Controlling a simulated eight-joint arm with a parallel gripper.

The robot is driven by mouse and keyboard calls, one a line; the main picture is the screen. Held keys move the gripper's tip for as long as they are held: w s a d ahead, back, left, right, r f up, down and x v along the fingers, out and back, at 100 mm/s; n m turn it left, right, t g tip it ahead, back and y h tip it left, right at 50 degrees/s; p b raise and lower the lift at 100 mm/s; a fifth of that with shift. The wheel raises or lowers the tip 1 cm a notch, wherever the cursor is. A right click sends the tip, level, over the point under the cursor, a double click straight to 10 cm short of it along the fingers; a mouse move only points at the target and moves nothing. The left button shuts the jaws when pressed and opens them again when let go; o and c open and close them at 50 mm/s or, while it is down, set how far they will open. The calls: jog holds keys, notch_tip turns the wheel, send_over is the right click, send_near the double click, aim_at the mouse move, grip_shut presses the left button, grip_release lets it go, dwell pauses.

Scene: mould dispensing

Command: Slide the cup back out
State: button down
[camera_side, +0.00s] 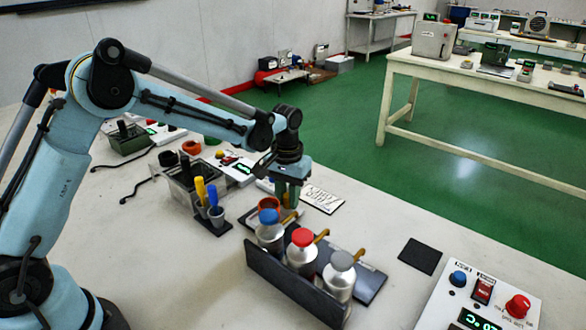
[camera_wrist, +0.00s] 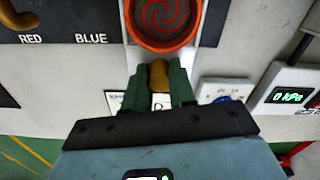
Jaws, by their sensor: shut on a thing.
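My gripper (camera_wrist: 160,78) has green fingers and is shut on the cup's mustard-brown handle (camera_wrist: 160,74), on the near side of the cup. In the side view my gripper (camera_side: 290,196) points down beside the cup. The cup looks upright; its base is hidden.
Bottles with blue, red (camera_side: 302,252) and grey caps stand close by in a dark rack (camera_side: 290,290). A holder with yellow and blue tools (camera_side: 207,196) is left of the cup. A display reads 0 kPa (camera_wrist: 290,97). A dark mat (camera_side: 420,256) lies right, with bare table around it.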

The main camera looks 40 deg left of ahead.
jog(key=shift+a, duration=1.5)
jog(key=c, duration=0.9)
grip_release()
jog(key=shift+c, duration=0.2)
jog(key=shift+r, duration=0.35)
notch_tip(320, 180, up, 11)
jog(key=shift+r, duration=0.2)
